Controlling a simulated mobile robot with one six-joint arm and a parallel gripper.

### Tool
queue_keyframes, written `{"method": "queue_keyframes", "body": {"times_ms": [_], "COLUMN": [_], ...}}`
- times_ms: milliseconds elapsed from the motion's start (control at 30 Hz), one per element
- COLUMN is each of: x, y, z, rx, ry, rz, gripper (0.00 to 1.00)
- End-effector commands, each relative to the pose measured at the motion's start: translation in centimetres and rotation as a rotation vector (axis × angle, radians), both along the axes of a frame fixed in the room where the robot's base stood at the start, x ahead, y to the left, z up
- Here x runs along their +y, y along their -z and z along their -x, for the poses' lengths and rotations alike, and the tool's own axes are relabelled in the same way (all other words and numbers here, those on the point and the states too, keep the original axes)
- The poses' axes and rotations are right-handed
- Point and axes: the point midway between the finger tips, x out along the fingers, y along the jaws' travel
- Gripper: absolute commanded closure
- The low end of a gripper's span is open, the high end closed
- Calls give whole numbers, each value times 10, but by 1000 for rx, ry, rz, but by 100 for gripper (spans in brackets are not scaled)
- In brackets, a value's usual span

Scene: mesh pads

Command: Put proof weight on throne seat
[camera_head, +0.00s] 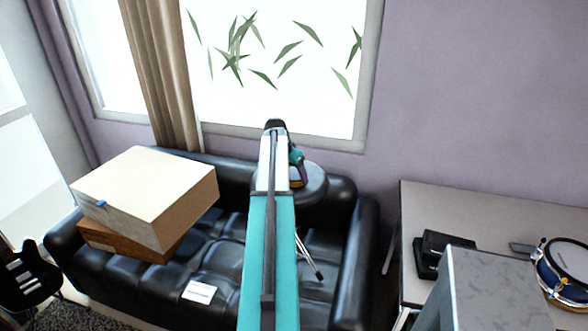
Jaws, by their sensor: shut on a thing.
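My teal and white arm reaches away from me over the sofa and covers the left part of the seat. My gripper (298,182) points down at the arm's far end, over the seat as seen from here. It is small and partly hidden by the arm. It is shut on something. The proof weight cannot be made out clearly. I cannot tell whether what the gripper holds touches the seat.
Stacked boxes (150,195) and a white card (199,291) lie on the sofa (349,235). The window and curtain (160,70) are behind. A table (480,215) with a drum (562,268) and black items stands right. A guitar (25,280) is at left.

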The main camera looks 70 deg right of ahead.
Motion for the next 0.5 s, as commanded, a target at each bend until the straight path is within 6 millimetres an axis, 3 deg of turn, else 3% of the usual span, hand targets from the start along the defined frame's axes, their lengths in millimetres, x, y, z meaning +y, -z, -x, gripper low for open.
{"method": "queue_keyframes", "body": {"times_ms": [467, 500], "x": [-1, 0], "y": [1, 3], "z": [0, 0], "rx": [0, -1], "ry": [-1, 0], "rz": [5, 1], "gripper": [92, 23]}}
